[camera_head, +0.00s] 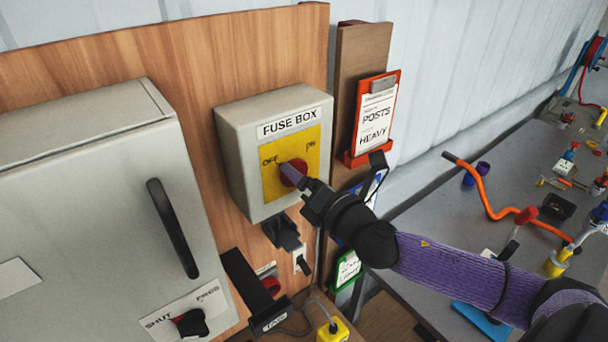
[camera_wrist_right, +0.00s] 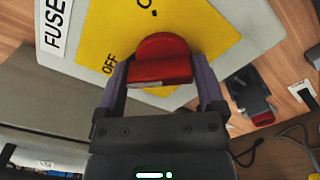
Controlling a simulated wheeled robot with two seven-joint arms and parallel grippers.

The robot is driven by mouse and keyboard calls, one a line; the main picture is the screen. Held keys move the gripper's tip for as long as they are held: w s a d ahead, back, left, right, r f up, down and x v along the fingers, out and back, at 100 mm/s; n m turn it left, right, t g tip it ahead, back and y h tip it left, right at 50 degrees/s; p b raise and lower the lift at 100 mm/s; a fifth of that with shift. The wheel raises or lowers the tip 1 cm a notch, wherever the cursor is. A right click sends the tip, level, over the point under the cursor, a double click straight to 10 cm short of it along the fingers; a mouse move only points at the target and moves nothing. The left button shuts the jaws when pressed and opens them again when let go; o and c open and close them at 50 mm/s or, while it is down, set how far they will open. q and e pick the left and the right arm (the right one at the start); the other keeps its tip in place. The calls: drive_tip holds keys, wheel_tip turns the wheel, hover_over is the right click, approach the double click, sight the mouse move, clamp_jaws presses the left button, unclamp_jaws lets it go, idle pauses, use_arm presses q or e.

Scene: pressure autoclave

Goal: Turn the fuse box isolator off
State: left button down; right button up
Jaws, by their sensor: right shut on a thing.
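The fuse box (camera_head: 233,150) is a grey box on a wooden board, with a yellow plate (camera_head: 269,183) marked OFF at its upper left and ON at its upper right. The red isolator knob (camera_head: 286,178) sits on this plate. My right gripper (camera_head: 294,175) is shut on the knob, mostly covering it in the head view. In the wrist view the knob's red grip bar (camera_wrist_right: 160,70) lies between the two purple fingers, with OFF to its left and ON above. I cannot tell which word the bar points at. My left gripper is not in view.
A grey cabinet (camera_head: 80,190) with a black handle stands at the left. A black holder (camera_head: 265,305) and a dark fitting (camera_head: 283,232) are below the fuse box. An orange clipboard (camera_head: 376,118) hangs to its right. A cluttered grey bench (camera_head: 450,225) runs along the right.

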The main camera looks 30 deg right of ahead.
drive_tip(key=shift+r+n, duration=0.1)
drive_tip(key=shift+n, duration=0.3)
drive_tip(key=o, duration=1)
drive_tip(key=shift+c, duration=0.2)
drive_tip(key=s+b, duration=0.2)
drive_tip(key=s, duration=0.8)
drive_tip(key=shift+d, duration=0.35)
